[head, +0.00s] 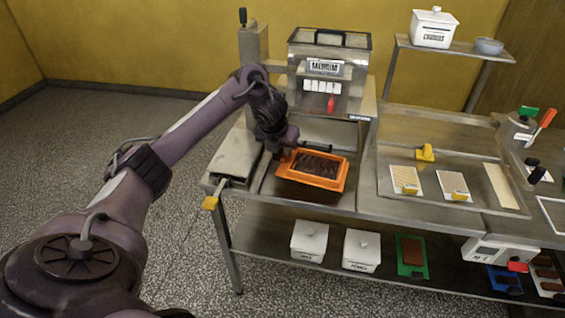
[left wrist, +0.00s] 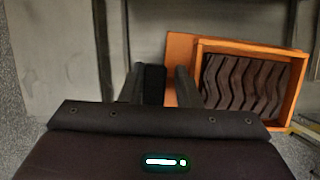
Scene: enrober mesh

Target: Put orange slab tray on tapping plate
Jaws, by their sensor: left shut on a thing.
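The orange slab tray (head: 342,184) holds dark brown slabs with a wavy surface. It is at the front of the bench, below the machine, and also shows in the left wrist view (left wrist: 247,45). My left gripper (head: 284,152) is at the tray's left end, shut on its end tab. In the left wrist view, a dark piece sits between the fingers (left wrist: 155,85), beside the orange tab. I cannot tell whether the tray touches the surface below. A flat grey plate (head: 236,156), perhaps the tapping plate, lies left of the tray. My right gripper is not in view.
The machine (head: 325,72) stands behind the tray. A shallow metal tray (head: 428,203) with pale slabs lies to the right. A yellow piece (head: 210,203) hangs at the bench's front left corner. White lidded tubs (head: 309,241) stand on the lower shelf. The grey plate's top looks clear.

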